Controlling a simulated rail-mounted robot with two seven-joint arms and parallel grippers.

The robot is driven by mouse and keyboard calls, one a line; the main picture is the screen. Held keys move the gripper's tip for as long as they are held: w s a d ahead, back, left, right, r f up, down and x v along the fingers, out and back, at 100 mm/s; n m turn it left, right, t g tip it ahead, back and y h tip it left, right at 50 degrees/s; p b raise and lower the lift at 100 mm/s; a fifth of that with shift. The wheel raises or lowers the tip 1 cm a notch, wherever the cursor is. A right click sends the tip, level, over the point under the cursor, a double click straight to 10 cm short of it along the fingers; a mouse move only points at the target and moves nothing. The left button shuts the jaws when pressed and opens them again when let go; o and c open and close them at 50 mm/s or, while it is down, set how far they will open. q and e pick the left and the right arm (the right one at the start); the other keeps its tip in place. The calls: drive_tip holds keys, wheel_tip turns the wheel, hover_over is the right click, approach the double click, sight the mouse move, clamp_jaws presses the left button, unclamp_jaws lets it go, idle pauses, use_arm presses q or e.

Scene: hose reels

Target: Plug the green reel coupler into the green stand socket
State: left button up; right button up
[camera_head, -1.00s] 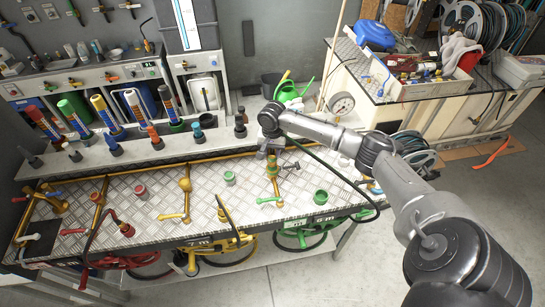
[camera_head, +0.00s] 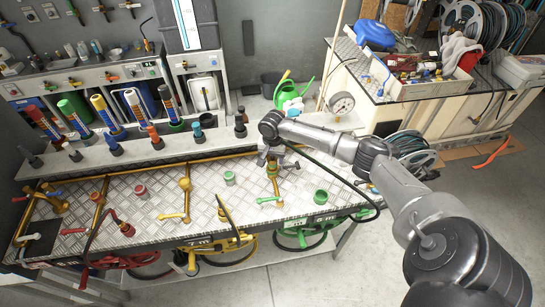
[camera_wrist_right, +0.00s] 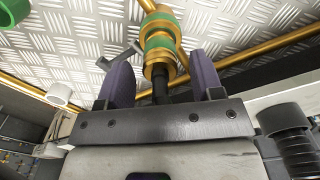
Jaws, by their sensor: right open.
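My right gripper (camera_head: 277,158) is low over the bench at a brass upright with green bands (camera_head: 272,169). In the right wrist view, its two purple fingers (camera_wrist_right: 161,82) are apart, one on each side of the near end of the brass fitting with green bands (camera_wrist_right: 159,44). A short black piece (camera_wrist_right: 160,90) runs from that end toward the palm. Fitting and black piece line up; I cannot tell where coupler and green stand socket meet, or how deep. A black hose (camera_head: 345,179) loops right from the gripper toward the green reel (camera_head: 304,235). My left gripper is out of view.
Green cups (camera_head: 229,178) and (camera_head: 321,197) stand on the metal-plate bench (camera_head: 250,212). Yellow (camera_head: 225,245) and red (camera_head: 125,260) reels hang below the front edge. A rear shelf holds several colored cylinders (camera_head: 104,110). A pressure gauge (camera_head: 342,104) stands behind.

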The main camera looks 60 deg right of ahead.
wheel_tip(320, 180, up, 12)
drive_tip(key=shift+f, duration=0.25)
drive_tip(key=shift+a, duration=0.2)
drive_tip(key=s+a+f+n, duration=0.4)
drive_tip(key=a+f, duration=0.2)
drive_tip(key=a, duration=0.3)
drive_tip(key=s+a+f+n+t, duration=0.1)
drive_tip(key=s+a+f+n, duration=0.35)
drive_tip(key=a, duration=0.35)
drive_tip(key=s+a+f+n, duration=0.35)
drive_tip(key=a+f, duration=0.25)
drive_tip(key=a, duration=0.3)
drive_tip(key=s+a+r+n+t, duration=0.1)
drive_tip(key=s+a+r+n, duration=0.1)
drive_tip(key=s, duration=0.5)
drive_tip(key=s+a+r+n+t, duration=0.1)
drive_tip(key=s+a+n, duration=0.1)
drive_tip(key=s+a, duration=0.3)
drive_tip(key=shift+s+a+r+t, duration=0.3)
drive_tip(key=shift+s+r, duration=0.1)
drive_tip(key=shift+s, duration=0.85)
